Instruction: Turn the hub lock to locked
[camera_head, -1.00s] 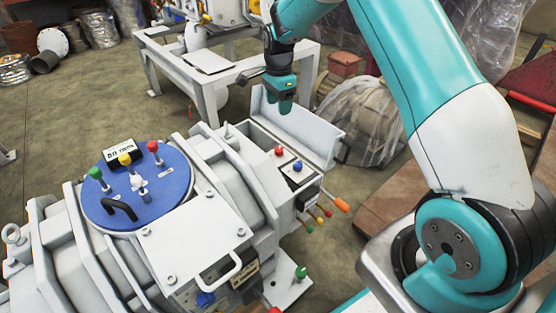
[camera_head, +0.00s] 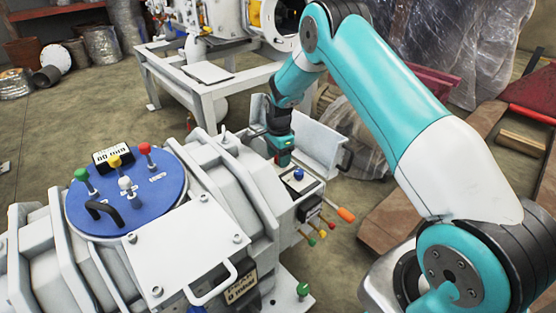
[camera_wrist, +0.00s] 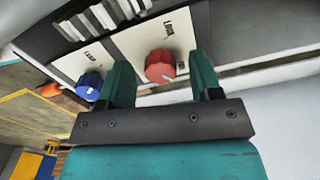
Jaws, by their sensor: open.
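My gripper (camera_head: 283,160) is at the control panel on the end of the grey machine. In the wrist view my gripper (camera_wrist: 161,63) is open, with one finger on each side of a red knob (camera_wrist: 160,66). I cannot tell whether the fingers touch it. The red knob has a pale mark on its lower right edge. It is hidden behind my gripper in the head view. A blue knob (camera_wrist: 89,86) is to its left, outside the fingers, and shows in the head view (camera_head: 298,174). The labels are too small to read, so I cannot tell which knob is the hub lock.
A grey upright plate (camera_head: 320,146) stands close behind the panel. Levers with coloured tips, one an orange handle (camera_head: 346,215), stick out below it. A blue disc (camera_head: 125,195) with several small levers lies on the machine's top at left.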

